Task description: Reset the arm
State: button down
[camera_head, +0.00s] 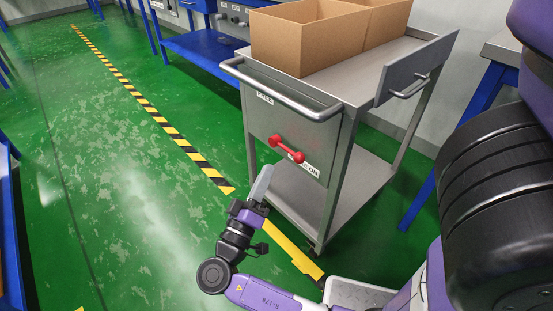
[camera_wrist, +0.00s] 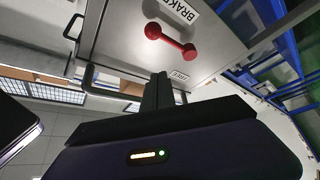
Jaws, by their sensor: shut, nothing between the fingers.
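My gripper (camera_head: 262,184) is shut and empty at the end of my arm, low in front of the metal cart (camera_head: 340,118). Its closed fingers also show in the wrist view (camera_wrist: 157,92). They point toward the cart's front panel and appear apart from the red handle (camera_head: 287,149) on it. The red handle is a short bar with a knob at each end and sits tilted on the panel. In the wrist view the red handle (camera_wrist: 171,41) is just above the fingertips.
Two open cardboard boxes (camera_head: 285,45) stand on the cart top. A grey push bar (camera_head: 280,92) juts from its front and a side flap (camera_head: 418,70) from its right. Blue benches stand behind. The green floor (camera_head: 120,200) to the left is clear, with a yellow-black stripe (camera_head: 160,120).

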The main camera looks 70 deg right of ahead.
jog(key=shift+w+a+f, duration=0.2)
jog(key=shift+a+f, duration=0.05)
jog(key=shift+a, duration=0.25)
dwell(0.3)
